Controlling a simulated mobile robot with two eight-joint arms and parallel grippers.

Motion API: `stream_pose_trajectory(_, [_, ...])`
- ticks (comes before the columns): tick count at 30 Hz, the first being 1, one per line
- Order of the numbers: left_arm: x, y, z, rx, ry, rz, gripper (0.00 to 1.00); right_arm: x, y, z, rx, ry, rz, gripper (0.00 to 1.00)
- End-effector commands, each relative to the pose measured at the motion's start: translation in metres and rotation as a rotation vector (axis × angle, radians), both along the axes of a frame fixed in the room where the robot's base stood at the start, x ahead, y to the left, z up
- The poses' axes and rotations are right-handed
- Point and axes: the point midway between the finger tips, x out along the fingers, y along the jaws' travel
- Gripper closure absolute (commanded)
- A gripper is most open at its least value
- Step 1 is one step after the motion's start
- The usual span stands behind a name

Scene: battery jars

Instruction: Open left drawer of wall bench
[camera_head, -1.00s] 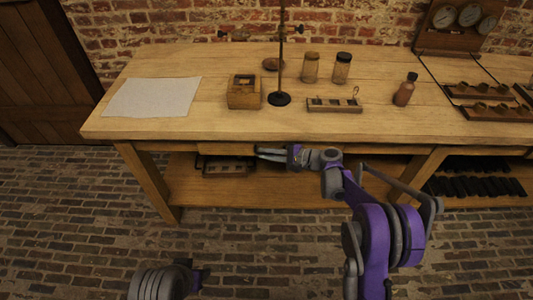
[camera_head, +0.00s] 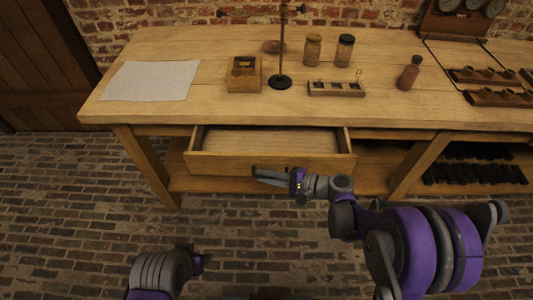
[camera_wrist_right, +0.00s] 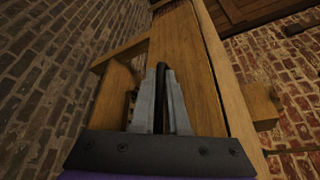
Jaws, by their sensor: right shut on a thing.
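The wall bench (camera_head: 330,108) stands against the brick wall. Its left drawer (camera_head: 235,162) is pulled well out from under the top, and the visible part of its inside looks bare. My right gripper (camera_head: 262,176) is at the drawer's front face, reaching in from the right. In the right wrist view its two grey fingers (camera_wrist_right: 160,100) are closed around a dark handle (camera_wrist_right: 158,112), with the wooden drawer front (camera_wrist_right: 188,65) behind. The handle is mostly hidden by the fingers.
On the bench top are a paper sheet (camera_head: 150,80), a wooden box (camera_head: 244,75), a stand (camera_head: 280,82), two jars (camera_head: 343,52), a small rack (camera_head: 337,89) and a brown bottle (camera_head: 408,74). Brick floor (camera_head: 90,200) in front is clear.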

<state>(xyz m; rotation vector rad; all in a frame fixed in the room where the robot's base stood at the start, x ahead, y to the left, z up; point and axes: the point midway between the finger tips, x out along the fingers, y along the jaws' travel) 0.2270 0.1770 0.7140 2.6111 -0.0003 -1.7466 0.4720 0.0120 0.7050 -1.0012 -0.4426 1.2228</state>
Motion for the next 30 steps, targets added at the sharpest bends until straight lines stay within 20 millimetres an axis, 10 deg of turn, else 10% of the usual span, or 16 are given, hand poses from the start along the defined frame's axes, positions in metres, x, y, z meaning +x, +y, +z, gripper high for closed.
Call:
stream_pose_trajectory(15, [0.002, 0.0, -0.019, 0.0, 0.006, 0.0, 0.5, -0.133, 0.0, -0.001, -0.002, 0.0, 0.001, 1.0])
stream_pose_trajectory(30, [0.002, 0.0, -0.021, 0.0, 0.007, 0.0, 0.5, -0.152, 0.0, 0.0, -0.001, -0.001, 0.001, 1.0])
